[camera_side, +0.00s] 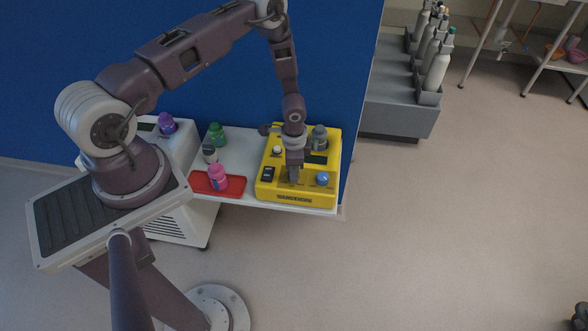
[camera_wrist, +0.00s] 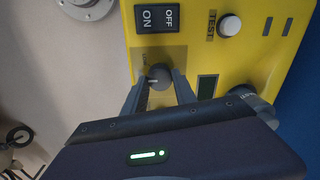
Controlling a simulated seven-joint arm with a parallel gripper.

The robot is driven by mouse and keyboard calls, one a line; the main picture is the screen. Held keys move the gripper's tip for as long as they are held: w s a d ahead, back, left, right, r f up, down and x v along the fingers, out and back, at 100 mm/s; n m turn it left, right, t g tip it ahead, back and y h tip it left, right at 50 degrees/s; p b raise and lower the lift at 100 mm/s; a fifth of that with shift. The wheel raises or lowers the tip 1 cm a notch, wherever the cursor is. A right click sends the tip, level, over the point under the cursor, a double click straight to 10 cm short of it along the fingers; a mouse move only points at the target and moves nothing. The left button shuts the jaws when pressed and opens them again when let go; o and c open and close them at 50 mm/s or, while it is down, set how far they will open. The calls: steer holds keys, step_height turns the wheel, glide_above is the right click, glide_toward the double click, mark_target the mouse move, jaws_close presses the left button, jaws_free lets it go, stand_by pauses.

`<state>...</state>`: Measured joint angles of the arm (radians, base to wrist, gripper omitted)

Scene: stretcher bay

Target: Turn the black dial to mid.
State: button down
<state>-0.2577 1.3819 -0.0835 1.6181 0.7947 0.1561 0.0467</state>
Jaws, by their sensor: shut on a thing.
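The black dial (camera_wrist: 160,72) is on the yellow box (camera_side: 298,199), on a small pale plate; in the wrist view it sits below the ON/OFF switch. A short white mark shows on the dial's lower left in that view. In the side view my gripper (camera_side: 294,176) points down onto the box's front middle and hides the dial.
The box also carries a black ON/OFF switch (camera_side: 267,174), a white TEST button (camera_side: 277,151), a dark display (camera_side: 316,159), a grey bottle-like thing (camera_side: 319,138) and a blue round thing (camera_side: 323,179). A red tray (camera_side: 232,190) and a pink bottle (camera_side: 218,178) are left of it. A blue wall (camera_side: 340,80) stands behind.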

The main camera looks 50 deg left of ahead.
steer(key=c, duration=1)
jaws_free()
step_height(320, 180, up, 7)
steer(key=shift+s+d+r, duration=0.1)
